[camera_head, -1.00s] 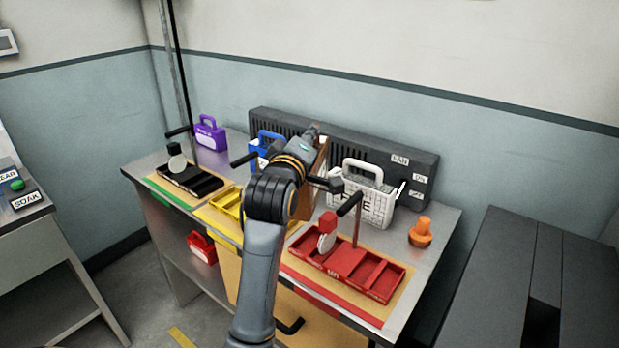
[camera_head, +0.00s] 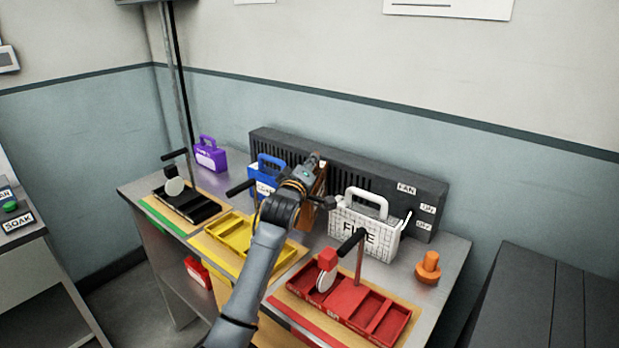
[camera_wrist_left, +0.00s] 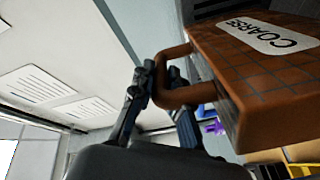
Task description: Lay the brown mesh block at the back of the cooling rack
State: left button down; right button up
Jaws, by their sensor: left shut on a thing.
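The brown mesh block (camera_head: 309,213) stands out over the middle of the steel bench, partly hidden behind my left arm in the head view. In the left wrist view the brown block (camera_wrist_left: 265,85) has dark grid lines, a white COARSE label and a brown loop handle (camera_wrist_left: 170,65). My left gripper (camera_head: 317,163) is shut on that handle; its fingers also show in the wrist view (camera_wrist_left: 158,92). Whether the block touches the bench is hidden. I cannot clearly tell which thing is the cooling rack. My right gripper is out of view.
A white mesh block (camera_head: 366,232) stands close right of the brown one, a blue block (camera_head: 267,180) left. The dark fan unit (camera_head: 400,200) runs behind. Yellow (camera_head: 243,240), red (camera_head: 350,307) and black (camera_head: 190,205) trays line the front. An orange knob (camera_head: 428,266) sits right.

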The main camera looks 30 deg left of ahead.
pick_arm(q)
jog(key=shift+w+a+f, duration=0.25)
jog(key=shift+w+f, duration=0.15)
jog(key=shift+f, duration=0.1)
notch_tip(320, 180, down, 3)
jog(key=shift+w+a+f+p, duration=0.1)
jog(key=shift+w+a+p, duration=0.05)
jog(key=shift+p, duration=0.15)
jog(key=shift+f, duration=0.2)
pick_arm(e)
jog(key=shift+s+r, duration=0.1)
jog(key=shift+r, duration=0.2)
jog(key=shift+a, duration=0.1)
pick_arm(q)
jog(key=shift+f, duration=0.15)
jog(key=c, duration=1.3)
grip_release()
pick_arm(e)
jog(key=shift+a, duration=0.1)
